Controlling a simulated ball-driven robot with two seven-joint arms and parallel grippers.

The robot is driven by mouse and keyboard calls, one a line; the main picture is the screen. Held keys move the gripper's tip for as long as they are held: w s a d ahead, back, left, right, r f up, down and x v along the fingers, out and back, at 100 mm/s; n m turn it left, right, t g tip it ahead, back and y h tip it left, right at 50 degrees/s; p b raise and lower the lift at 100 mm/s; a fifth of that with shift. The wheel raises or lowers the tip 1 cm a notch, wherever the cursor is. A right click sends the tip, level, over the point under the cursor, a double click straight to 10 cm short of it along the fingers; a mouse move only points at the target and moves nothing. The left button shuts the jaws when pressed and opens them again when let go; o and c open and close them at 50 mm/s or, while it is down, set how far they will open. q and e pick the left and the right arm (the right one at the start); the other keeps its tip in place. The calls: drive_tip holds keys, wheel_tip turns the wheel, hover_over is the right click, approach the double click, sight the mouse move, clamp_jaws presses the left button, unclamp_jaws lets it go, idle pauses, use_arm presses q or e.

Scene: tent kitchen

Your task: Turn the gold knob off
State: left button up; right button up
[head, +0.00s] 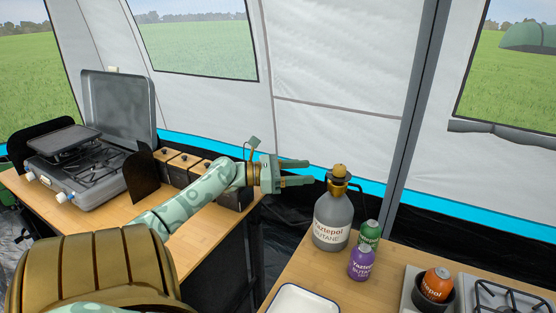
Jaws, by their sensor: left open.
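A gold knob (340,170) sits on top of a grey gas bottle (331,223) with a white label, which stands upright on the right wooden table. My left gripper (309,172) reaches in from the left at about the height of the knob in the picture. Its two fingers are spread apart, point right towards the knob and hold nothing. A gap shows between the fingertips and the knob. I cannot tell the knob's turned position. My right gripper is not in view.
Green (370,233) and purple (361,263) canisters stand close to the bottle's right. An orange canister (436,284) sits in a dark holder near a stove (505,298). A white tray (298,299) lies in front. Another table (118,213) at left holds a camping stove (80,165) and wooden-lidded boxes (184,161).

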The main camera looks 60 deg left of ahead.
use_arm(q)
drive_tip(key=p+v, duration=0.1)
drive_tip(key=v, duration=0.5)
drive_tip(key=shift+f, duration=0.15)
idle(0.3)
